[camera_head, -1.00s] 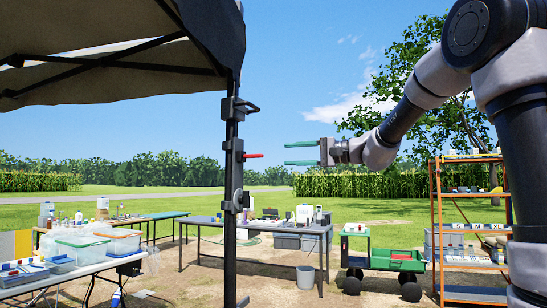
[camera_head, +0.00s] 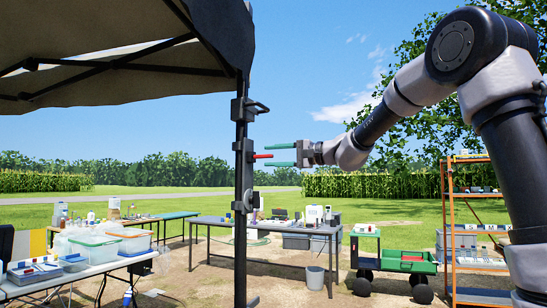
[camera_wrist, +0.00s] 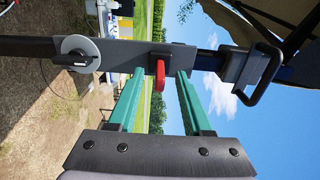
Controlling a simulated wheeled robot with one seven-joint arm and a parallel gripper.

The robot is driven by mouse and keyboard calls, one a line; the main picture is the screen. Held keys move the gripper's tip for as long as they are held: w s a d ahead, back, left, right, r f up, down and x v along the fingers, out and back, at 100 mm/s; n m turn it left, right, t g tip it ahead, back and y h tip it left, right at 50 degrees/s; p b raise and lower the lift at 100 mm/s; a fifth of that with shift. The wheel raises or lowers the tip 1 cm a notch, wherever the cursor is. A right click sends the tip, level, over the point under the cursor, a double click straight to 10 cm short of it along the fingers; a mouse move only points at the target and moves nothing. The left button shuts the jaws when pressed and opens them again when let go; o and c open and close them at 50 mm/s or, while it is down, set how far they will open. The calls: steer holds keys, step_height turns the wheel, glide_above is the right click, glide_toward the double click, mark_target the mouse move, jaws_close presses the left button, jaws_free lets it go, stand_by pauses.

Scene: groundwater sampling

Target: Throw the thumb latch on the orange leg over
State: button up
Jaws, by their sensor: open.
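A dark upright canopy leg (camera_head: 241,200) stands left of my arm; I see no orange on it. A small red lever (camera_head: 263,156) sticks out to the right from a dark plate on this leg. In the wrist view the red lever (camera_wrist: 160,75) stands out from a grey plate (camera_wrist: 158,57). My gripper (camera_head: 267,156) is open, its two green fingers level, one above and one below the lever's tip. In the wrist view the fingers are on either side of the lever, with gaps, and touch is not visible.
A black loop handle (camera_head: 257,107) is on the leg above the lever. A round grey knob (camera_wrist: 80,53) is on the leg below it. The canopy (camera_head: 120,50) hangs at upper left. Tables, a green cart (camera_head: 400,262) and an orange rack (camera_head: 447,230) stand farther back.

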jaws_close()
steer(key=f+y, duration=0.1)
steer(key=a+f+y, duration=0.1)
steer(key=f, duration=0.1)
steer(key=shift+w+f+t, duration=0.1)
steer(key=shift+f+t, duration=0.2)
steer(key=shift+t, duration=0.1)
steer(key=shift+w+a+f+t+y, duration=0.15)
steer(key=shift+a+f+y, duration=0.35)
steer(key=shift+f, duration=0.1)
steer(key=shift+w+a+f+t+y, duration=0.15)
steer(key=shift+a+f+y, duration=0.2)
steer(key=shift+f+y, duration=0.2)
